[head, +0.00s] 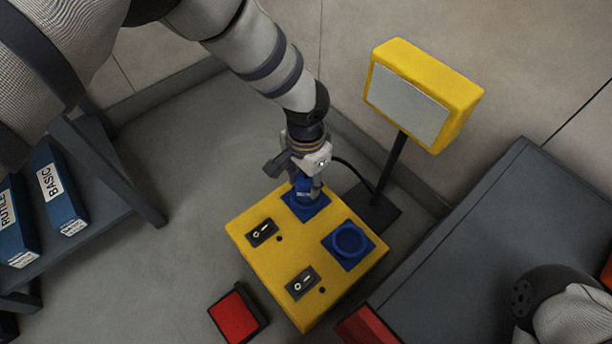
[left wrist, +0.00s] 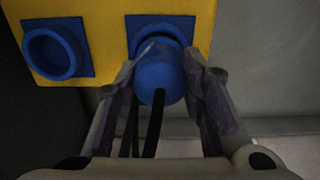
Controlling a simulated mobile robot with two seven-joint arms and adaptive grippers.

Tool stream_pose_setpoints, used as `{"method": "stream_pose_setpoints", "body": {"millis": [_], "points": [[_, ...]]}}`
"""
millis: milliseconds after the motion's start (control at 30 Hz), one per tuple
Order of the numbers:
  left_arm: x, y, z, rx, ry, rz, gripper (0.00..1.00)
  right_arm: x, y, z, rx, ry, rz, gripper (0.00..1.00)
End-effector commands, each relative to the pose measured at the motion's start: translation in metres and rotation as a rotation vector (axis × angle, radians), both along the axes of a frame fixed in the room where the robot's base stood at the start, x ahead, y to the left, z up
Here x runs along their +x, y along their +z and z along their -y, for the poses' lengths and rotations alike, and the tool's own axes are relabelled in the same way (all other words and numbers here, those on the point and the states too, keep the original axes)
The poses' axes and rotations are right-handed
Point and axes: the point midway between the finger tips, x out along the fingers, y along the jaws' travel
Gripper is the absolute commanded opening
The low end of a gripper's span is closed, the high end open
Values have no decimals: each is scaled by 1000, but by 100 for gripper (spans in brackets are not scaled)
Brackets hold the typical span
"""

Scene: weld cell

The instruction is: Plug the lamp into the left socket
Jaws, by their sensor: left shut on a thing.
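The yellow socket box (head: 275,265) stands on the floor with two blue sockets on top. My left gripper (head: 308,188) points down at the left socket (head: 312,210), shut on the blue plug. In the left wrist view the plug (left wrist: 160,82) sits between both fingers, its front end at the mouth of the left socket (left wrist: 135,24). I cannot tell how deep it is in. The right socket (head: 350,240) is empty; it also shows in the left wrist view (left wrist: 55,53). The yellow lamp (head: 408,104) stands behind on a dark pole. My right gripper is out of view.
Two black switches (head: 262,232) (head: 302,283) are on the box. A black cable (head: 352,168) runs near the lamp's pole. A red-topped block (head: 236,316) lies in front. A grey bench (head: 490,240) is close on the right; a shelf with blue boxes (head: 62,195) is left.

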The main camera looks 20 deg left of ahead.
Motion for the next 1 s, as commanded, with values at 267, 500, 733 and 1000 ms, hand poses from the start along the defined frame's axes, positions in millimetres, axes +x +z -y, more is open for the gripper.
{"method": "stream_pose_setpoints", "body": {"millis": [267,500,733,1000], "points": [[0,-1,0,0,0,0,45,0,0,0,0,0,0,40],[0,13,0,1,-1,3,45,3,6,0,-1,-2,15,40],[0,38,0,1,-1,4,45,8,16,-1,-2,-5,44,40],[0,66,0,1,-1,3,45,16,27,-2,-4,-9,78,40]]}}
